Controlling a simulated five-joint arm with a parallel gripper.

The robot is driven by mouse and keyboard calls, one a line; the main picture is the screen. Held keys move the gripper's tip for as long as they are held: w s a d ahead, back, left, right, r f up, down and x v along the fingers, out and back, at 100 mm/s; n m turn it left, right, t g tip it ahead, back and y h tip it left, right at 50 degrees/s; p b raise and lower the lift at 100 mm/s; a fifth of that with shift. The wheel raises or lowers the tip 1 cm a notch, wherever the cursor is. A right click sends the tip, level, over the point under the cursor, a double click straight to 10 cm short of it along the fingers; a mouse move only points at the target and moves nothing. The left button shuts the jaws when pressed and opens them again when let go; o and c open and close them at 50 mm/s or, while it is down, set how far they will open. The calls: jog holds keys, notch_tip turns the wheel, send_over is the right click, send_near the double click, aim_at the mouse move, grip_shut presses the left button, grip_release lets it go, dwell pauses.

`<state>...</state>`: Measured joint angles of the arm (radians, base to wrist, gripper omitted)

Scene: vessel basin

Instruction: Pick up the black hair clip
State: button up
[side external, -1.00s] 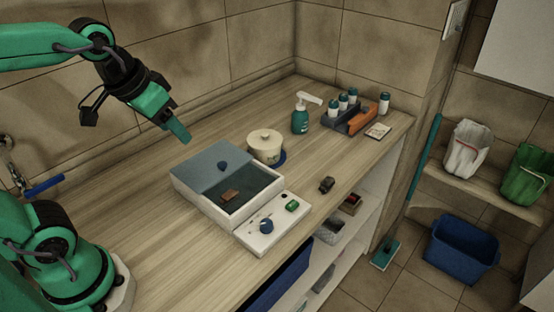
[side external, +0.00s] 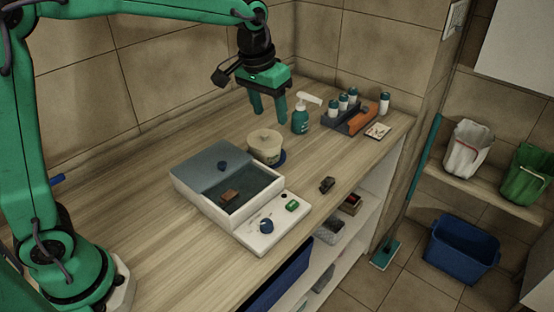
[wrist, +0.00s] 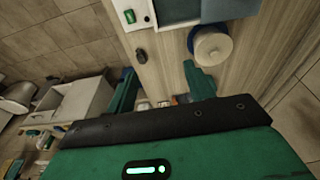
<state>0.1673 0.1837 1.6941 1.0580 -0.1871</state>
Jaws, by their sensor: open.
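The black hair clip (side external: 327,184) is a small dark piece lying on the wooden counter near its front edge, right of the white box. It also shows in the wrist view (wrist: 141,54), on bare wood between the box and the fingers. My gripper (side external: 268,117) is open and empty, pointing down above the back of the counter, beyond the lidded jar and left of the green pump bottle. In the wrist view my gripper (wrist: 160,92) has its two green fingers spread apart, with the clip beyond them in the picture.
The white box (side external: 212,208) with a blue-grey lid panel holds a brown block (side external: 230,195). The cream jar (side external: 265,145) stands behind it. The pump bottle (side external: 300,120) and a caddy of bottles (side external: 345,122) stand at the back right. Bare wood surrounds the clip.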

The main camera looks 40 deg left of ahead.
jog(key=w+d+f+g, duration=0.1)
jog(key=w+d+f, duration=0.4)
jog(key=w+f, duration=0.2)
jog(key=g, duration=0.1)
send_over(325, 183)
notch_tip(325, 183, down, 9)
jog(key=shift+d+f, duration=0.1)
jog(key=shift+f, duration=0.05)
jog(key=shift+f, duration=1.3)
jog(key=shift+f, duration=2.6)
jog(key=c, duration=1)
